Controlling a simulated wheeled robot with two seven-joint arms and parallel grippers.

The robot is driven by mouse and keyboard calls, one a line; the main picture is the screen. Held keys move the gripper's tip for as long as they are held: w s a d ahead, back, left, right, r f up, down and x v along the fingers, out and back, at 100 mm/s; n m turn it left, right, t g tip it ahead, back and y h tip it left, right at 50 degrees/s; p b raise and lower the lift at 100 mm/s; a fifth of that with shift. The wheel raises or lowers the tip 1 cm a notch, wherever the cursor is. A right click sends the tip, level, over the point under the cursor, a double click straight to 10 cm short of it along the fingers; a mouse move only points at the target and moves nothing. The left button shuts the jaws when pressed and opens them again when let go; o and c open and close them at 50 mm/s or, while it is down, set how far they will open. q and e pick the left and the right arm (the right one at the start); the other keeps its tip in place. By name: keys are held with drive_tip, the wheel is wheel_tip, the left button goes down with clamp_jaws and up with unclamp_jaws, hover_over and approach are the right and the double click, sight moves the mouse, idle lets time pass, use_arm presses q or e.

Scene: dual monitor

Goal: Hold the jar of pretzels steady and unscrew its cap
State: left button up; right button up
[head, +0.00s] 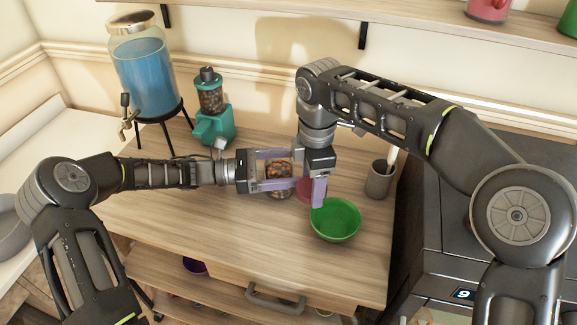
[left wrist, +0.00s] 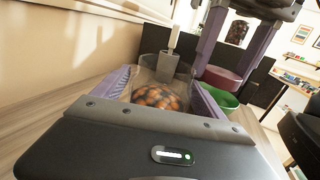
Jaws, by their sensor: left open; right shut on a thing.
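The clear jar of pretzels (head: 279,172) stands on the wooden counter between the purple fingers of my left gripper (head: 294,169). That gripper is open, with one finger on each side of the jar. In the left wrist view the brown pretzels (left wrist: 158,97) show inside the clear walls. My right gripper (head: 310,194) points down just right of the jar and is shut on a pinkish-red round thing, which looks like the cap (head: 303,188). In the left wrist view the cap (left wrist: 221,77) is between the right fingers, beside the jar. The fingers partly hide the jar and cap.
A green bowl (head: 335,220) stands close in front of the right gripper. A grey cup (head: 379,180) with a utensil is to the right. A teal grinder (head: 212,110) and a blue drink dispenser (head: 145,75) stand at back left. The counter's front left (head: 170,220) is clear.

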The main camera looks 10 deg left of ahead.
use_arm(q)
drive_tip(key=shift+r, duration=0.1)
use_arm(e)
drive_tip(key=shift+r, duration=0.1)
use_arm(q)
drive_tip(key=shift+r+p, duration=0.15)
drive_tip(key=shift+p, duration=0.25)
use_arm(e)
drive_tip(key=shift+r, duration=0.25)
use_arm(q)
drive_tip(key=b+v, duration=0.1)
drive_tip(key=v, duration=0.4)
drive_tip(key=b+v, duration=0.1)
drive_tip(key=v, duration=0.5)
drive_tip(key=shift+a+f+b, duration=0.15)
drive_tip(key=shift+f+b, duration=0.05)
drive_tip(key=shift+b, duration=0.15)
use_arm(e)
wheel_tip(320, 180, down, 3)
drive_tip(key=shift+r, duration=0.15)
use_arm(q)
drive_tip(key=shift+s+a, duration=0.15)
drive_tip(key=shift+a, duration=0.2)
